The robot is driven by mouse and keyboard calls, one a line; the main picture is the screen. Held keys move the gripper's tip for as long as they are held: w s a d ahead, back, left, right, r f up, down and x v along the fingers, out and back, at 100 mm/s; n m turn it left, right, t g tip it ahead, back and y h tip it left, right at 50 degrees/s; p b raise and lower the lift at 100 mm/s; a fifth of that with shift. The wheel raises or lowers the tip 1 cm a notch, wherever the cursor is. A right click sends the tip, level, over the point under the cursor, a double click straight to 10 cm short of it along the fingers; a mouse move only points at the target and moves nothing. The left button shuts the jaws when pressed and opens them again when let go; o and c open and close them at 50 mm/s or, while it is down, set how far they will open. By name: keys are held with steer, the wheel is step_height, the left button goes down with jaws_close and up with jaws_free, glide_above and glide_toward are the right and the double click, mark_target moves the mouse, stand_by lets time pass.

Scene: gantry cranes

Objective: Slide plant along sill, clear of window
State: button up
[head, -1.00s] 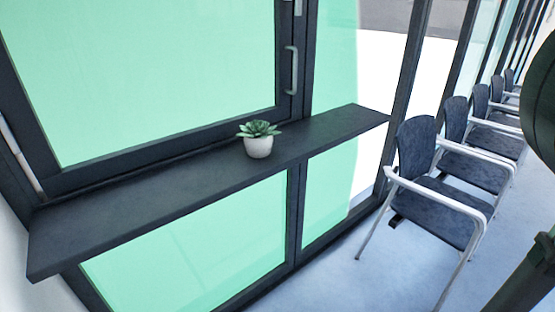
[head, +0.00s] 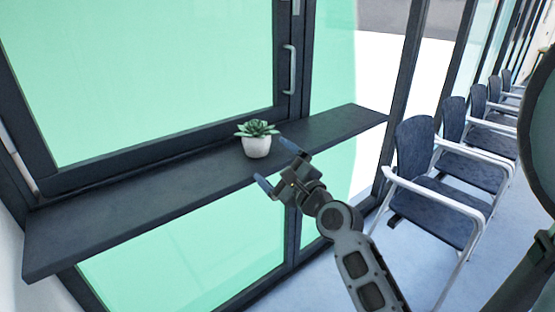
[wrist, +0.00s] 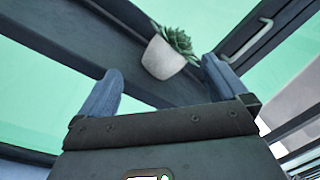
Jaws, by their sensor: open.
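The plant (head: 257,140) is a green succulent in a small white pot. It stands upright on the dark sill (head: 130,205), in front of the lower right part of the window (head: 150,70) frame. My gripper (head: 276,164) is open and empty, just in front of and right of the pot at the sill's front edge. In the wrist view the plant (wrist: 168,54) shows beyond and between the two blue-grey fingers (wrist: 158,82), apart from them. The window looks shut, with a pale handle (head: 290,70) on its right side.
The sill is bare to the left of the plant and to its right. A row of dark chairs (head: 418,145) with pale frames stands at the right along the glass wall. Pale floor (head: 400,262) lies below.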

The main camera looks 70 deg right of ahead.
mark_target(258, 140)
steer(key=shift+d+r+m, duration=0.35)
steer(key=shift+d+m, duration=0.05)
steer(key=shift+d, duration=0.2)
steer(key=p+x, duration=0.1)
steer(key=x, duration=1.1)
steer(key=shift+p, duration=0.4)
steer(key=shift+s, duration=0.1)
steer(key=c, duration=0.9)
